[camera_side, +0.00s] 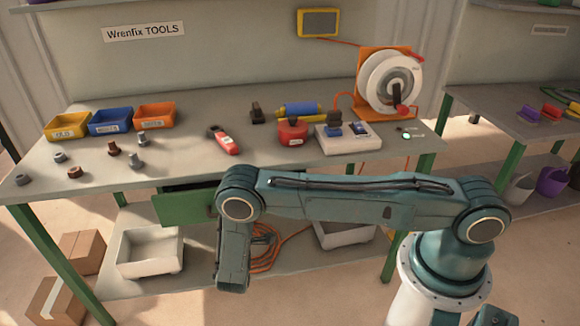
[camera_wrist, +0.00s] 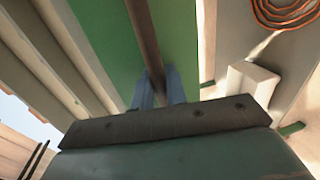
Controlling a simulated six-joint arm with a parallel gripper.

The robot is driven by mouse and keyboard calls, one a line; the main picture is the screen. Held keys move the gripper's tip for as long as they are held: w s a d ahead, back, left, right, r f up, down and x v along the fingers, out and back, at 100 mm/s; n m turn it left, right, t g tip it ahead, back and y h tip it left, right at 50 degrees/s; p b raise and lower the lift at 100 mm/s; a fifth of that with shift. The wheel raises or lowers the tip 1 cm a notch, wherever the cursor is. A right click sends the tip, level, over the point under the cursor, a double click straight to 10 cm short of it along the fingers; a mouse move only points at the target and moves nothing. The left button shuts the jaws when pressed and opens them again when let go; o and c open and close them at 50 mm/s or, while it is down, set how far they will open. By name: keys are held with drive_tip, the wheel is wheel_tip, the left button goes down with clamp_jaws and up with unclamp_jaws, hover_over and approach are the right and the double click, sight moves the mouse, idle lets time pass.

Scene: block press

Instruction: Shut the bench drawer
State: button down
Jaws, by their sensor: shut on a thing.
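The bench drawer has a green front (camera_side: 182,208) below the bench top in the side view. A dark gap shows above its front edge, so it stands partly open; its right part is hidden behind my arm. In the wrist view the green drawer front (camera_wrist: 103,40) fills the upper middle, with a long dark bar handle (camera_wrist: 143,30) across it. My gripper (camera_wrist: 158,74) has its two blue fingers on either side of the handle, shut on it. In the side view my arm hides the fingers and the handle.
The bench top (camera_side: 180,155) holds bins, loose metal parts, a red-and-grey tool (camera_side: 223,140), a white power box (camera_side: 347,138) and a cable reel (camera_side: 390,82). Below are a white tray (camera_side: 150,250) and an orange cable coil (camera_side: 265,250). Cardboard boxes (camera_side: 82,252) stand at left.

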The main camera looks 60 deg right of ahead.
drive_tip(key=shift+r+x, duration=0.2)
drive_tip(key=shift+x, duration=0.7)
drive_tip(key=shift+r+x, duration=0.2)
drive_tip(key=shift+x, duration=0.75)
drive_tip(key=c, duration=1.5)
unclamp_jaws()
drive_tip(key=shift+d, duration=0.1)
drive_tip(key=v, duration=1.4)
drive_tip(key=shift+w, duration=0.1)
